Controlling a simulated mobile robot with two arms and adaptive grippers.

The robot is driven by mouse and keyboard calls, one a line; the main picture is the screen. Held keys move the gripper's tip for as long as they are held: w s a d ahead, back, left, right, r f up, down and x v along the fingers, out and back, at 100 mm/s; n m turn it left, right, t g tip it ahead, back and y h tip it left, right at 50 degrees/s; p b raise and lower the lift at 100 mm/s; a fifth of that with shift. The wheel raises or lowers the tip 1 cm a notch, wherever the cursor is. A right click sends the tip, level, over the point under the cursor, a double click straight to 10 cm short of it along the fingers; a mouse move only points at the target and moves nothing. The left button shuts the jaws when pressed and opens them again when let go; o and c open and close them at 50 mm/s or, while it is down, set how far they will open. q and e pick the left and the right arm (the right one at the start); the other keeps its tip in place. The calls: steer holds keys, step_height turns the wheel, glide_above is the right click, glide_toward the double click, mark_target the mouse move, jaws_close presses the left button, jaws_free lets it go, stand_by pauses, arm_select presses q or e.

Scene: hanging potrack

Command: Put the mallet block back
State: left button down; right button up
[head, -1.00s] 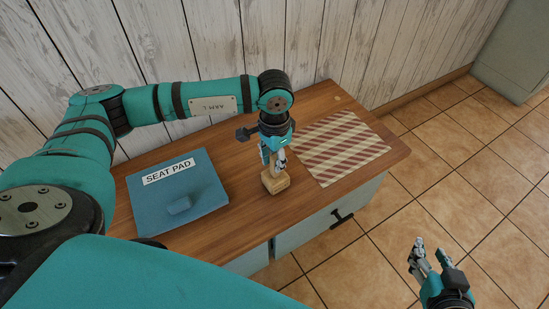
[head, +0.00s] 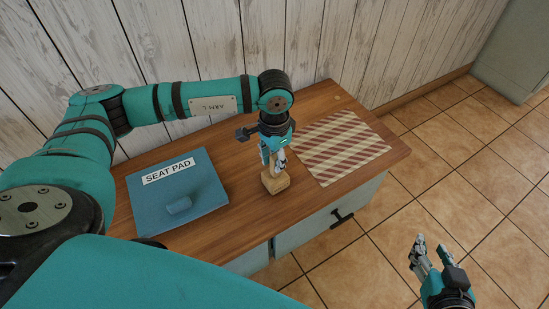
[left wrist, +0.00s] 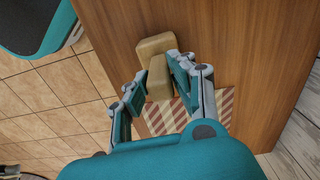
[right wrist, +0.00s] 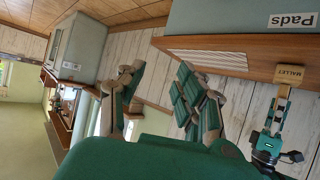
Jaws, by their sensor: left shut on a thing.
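The mallet block (head: 275,182) is a pale wooden piece with a wider head and a narrower grip. It stands on or just above the wooden counter top (head: 240,205); I cannot tell which. My left gripper (head: 274,162) comes down from above and is shut on its narrower part. In the left wrist view the block (left wrist: 155,46) shows beyond the two fingers (left wrist: 155,90). The right wrist view shows its MALLET label (right wrist: 290,73). My right gripper (head: 433,258) is open and empty over the floor, away from the counter; its spread fingers show in the right wrist view (right wrist: 155,95).
A red-and-cream striped mat (head: 335,148) lies to the right. A white plank wall (head: 330,40) stands behind the counter.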

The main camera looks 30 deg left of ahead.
arm_select(q)
steer(key=shift+f, duration=0.15)
arm_select(e)
steer(key=shift+w+a+r+t+y, duration=0.3)
steer(key=shift+w+r+t, duration=0.25)
steer(key=shift+r, duration=0.15)
stand_by(0.5)
arm_select(q)
steer(key=c, duration=1)
jaws_free()
steer(key=shift+c, duration=0.2)
